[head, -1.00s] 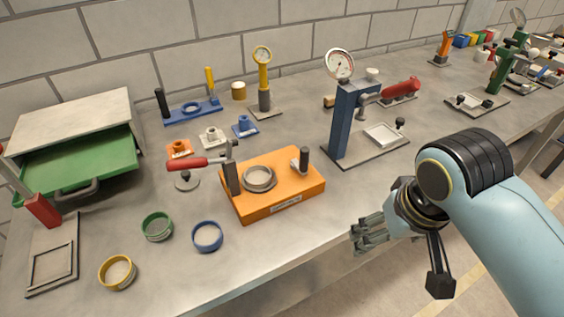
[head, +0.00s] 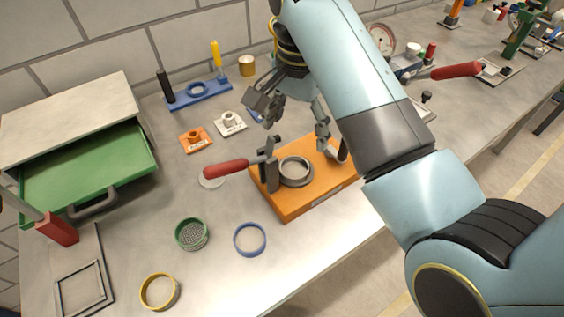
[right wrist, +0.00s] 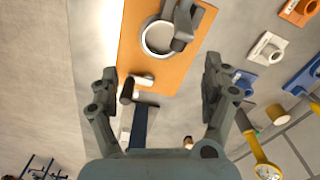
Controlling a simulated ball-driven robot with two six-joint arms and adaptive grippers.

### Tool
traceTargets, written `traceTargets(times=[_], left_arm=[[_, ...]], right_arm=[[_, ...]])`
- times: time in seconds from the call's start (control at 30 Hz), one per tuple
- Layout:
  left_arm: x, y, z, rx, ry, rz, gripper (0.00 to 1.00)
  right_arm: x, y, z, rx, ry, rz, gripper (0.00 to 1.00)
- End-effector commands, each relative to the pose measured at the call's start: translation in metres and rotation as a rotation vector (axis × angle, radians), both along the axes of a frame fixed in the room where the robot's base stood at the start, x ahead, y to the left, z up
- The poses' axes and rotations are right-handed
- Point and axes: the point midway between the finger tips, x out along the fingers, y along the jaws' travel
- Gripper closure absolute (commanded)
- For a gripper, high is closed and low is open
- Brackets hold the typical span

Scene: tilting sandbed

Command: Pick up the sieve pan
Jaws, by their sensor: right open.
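A green round sieve (head: 191,234) with a mesh bottom lies on the bench in the head view. A plain blue ring (head: 250,239) and a yellow ring (head: 159,291) lie near it. A grey round pan (head: 296,171) sits on an orange block (head: 292,206) beside a red-handled clamp; the pan also shows in the right wrist view (right wrist: 145,39). I cannot tell which of these is the sieve pan. My right gripper (head: 293,119) is open and empty, above the back of the orange block. Its spread fingers show in the wrist view (right wrist: 161,82). My left gripper is out of view.
A green drawer (head: 90,172) stands open under a grey cabinet at left. A blue fixture (head: 198,92) and small orange (head: 195,139) and white (head: 229,123) blocks stand behind. My right arm hides part of the gauge stand. The bench around the rings is clear.

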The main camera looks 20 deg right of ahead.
Motion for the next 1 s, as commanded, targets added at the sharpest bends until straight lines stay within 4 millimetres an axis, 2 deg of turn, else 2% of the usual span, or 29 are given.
traceTargets(times=[0.1, 0.2, 0.3, 0.57, 0.8, 1.0], left_arm=[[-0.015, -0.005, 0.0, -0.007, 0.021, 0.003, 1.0], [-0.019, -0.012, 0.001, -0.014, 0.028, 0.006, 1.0], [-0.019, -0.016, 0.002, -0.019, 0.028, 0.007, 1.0], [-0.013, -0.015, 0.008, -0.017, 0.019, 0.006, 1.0], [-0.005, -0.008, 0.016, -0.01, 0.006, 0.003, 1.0], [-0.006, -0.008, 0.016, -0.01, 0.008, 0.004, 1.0]], right_arm=[[0.0, 0.0, -0.012, 0.0, 0.006, -0.004, 0.18], [-0.001, 0.0, -0.029, 0.001, 0.007, -0.004, 0.18], [0.0, 0.0, -0.045, 0.0, 0.004, -0.003, 0.18], [0.002, -0.004, -0.068, -0.001, 0.005, -0.002, 0.18], [0.004, -0.008, -0.102, 0.0, 0.002, -0.003, 0.18], [0.004, -0.008, -0.108, 0.001, 0.0, -0.003, 0.18]])
